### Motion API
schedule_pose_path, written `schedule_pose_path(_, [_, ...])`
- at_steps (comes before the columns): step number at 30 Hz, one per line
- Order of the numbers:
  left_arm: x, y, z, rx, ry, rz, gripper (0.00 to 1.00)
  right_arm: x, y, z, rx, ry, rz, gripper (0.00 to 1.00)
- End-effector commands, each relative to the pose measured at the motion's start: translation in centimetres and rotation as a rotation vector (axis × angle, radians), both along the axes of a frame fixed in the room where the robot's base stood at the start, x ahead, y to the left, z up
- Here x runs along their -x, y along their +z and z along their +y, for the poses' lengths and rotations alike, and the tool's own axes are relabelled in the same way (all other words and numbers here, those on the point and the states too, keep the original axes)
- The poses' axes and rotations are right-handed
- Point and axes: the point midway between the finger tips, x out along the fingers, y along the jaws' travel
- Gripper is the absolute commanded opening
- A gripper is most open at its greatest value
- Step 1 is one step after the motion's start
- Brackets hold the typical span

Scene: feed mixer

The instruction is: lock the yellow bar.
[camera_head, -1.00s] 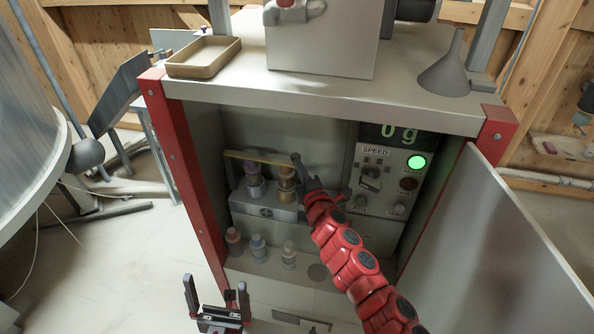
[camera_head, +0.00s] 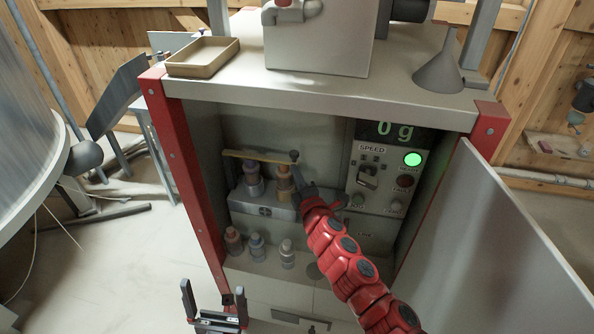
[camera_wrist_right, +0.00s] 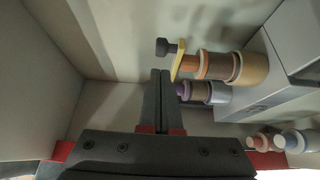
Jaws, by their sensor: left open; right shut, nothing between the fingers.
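The yellow bar (camera_head: 246,155) lies across the tops of two bottles inside the cabinet, with a dark knob (camera_head: 294,155) at its right end. In the right wrist view the bar (camera_wrist_right: 179,61) shows nearly end-on, with the knob (camera_wrist_right: 166,47) beside it. My right gripper (camera_head: 298,174) is shut and empty, close to the bar's knob end. In the wrist view its fingers (camera_wrist_right: 161,76) are just left of the bar and below the knob, with a small gap visible. My left gripper (camera_head: 212,290) is open and empty, low in front of the cabinet.
The bottles stand in a grey holder (camera_head: 262,206); several smaller bottles (camera_head: 257,246) stand below. A control panel (camera_head: 384,180) with a green light is to the right. The open door (camera_head: 500,240) bounds the right side. A tray (camera_head: 203,57) and funnel (camera_head: 440,68) sit on top.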

Motion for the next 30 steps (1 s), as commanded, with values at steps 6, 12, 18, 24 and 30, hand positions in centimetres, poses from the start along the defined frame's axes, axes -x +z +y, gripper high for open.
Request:
schedule_pose_path(6, [0.0,-0.4,0.0,0.000,0.000,0.000,1.00,-1.0,-0.3,-5.5,0.005,-0.004,0.002,0.00])
schedule_pose_path(12, [0.0,-0.3,0.0,0.000,0.000,0.000,1.00,-1.6,-0.1,-8.6,0.002,-0.004,0.002,0.00])
schedule_pose_path(18, [0.0,-0.3,0.0,0.000,0.000,0.000,1.00,-1.8,0.0,-9.8,0.001,-0.002,0.002,0.00])
schedule_pose_path(24, [0.0,-0.3,0.0,0.000,0.000,0.000,1.00,-1.8,-0.1,-9.8,0.000,-0.001,0.001,0.00])
schedule_pose_path(30, [0.0,-0.3,0.0,0.000,0.000,0.000,1.00,-1.8,-0.1,-9.8,0.000,-0.001,0.001,0.00])
